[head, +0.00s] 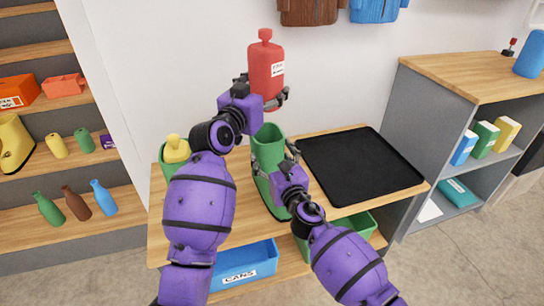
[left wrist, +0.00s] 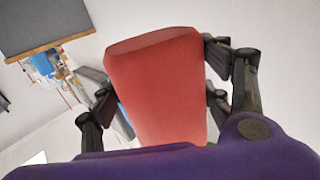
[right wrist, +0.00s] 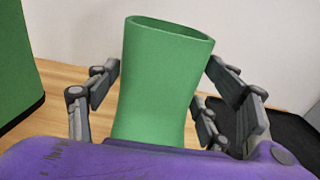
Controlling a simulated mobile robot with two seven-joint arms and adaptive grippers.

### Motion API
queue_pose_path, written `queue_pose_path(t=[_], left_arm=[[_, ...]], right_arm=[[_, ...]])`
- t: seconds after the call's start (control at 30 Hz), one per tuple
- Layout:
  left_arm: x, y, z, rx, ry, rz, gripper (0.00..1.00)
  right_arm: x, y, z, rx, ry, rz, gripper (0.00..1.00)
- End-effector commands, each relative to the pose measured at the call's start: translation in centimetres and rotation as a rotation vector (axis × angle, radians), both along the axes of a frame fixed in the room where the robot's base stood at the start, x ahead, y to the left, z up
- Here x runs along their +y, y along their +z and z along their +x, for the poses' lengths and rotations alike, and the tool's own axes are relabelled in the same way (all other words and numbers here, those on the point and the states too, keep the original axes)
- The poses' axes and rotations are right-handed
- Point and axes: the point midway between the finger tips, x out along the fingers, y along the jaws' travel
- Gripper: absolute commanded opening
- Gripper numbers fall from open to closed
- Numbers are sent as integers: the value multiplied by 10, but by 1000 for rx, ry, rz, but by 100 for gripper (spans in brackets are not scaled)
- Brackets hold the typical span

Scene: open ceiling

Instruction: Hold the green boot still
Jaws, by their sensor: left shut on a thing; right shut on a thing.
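The green boot (head: 268,150) stands on the wooden table, its open top facing up. My right gripper (head: 290,165) is shut on the boot's shaft; in the right wrist view the fingers sit on both sides of the green shaft (right wrist: 158,85). My left gripper (head: 262,98) is shut on a red bottle (head: 265,72) with a white label, held upright in the air above the boot's opening. In the left wrist view the red bottle (left wrist: 160,85) fills the space between the fingers. The boot's lower part is partly hidden by my right arm.
A black tray (head: 360,165) lies on the table right of the boot. A blue bin (head: 247,265) sits below. Shelves with bottles and boxes stand left; a grey shelf unit (head: 430,100) stands right.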

Motion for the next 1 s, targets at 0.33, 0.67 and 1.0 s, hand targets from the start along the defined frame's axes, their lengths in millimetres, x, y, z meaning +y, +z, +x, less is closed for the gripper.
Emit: queue_pose_path(t=[0.33, 0.67, 1.0], left_arm=[[10, 5, 4, -3, 9, 2, 43], [17, -13, 15, 0, -173, 2, 43], [3, -19, 2, -3, -360, 2, 43]], right_arm=[[0, 0, 0, 0, -1, 0, 32], [0, 0, 0, 0, -1, 0, 32], [0, 0, 0, 0, -1, 0, 32]])
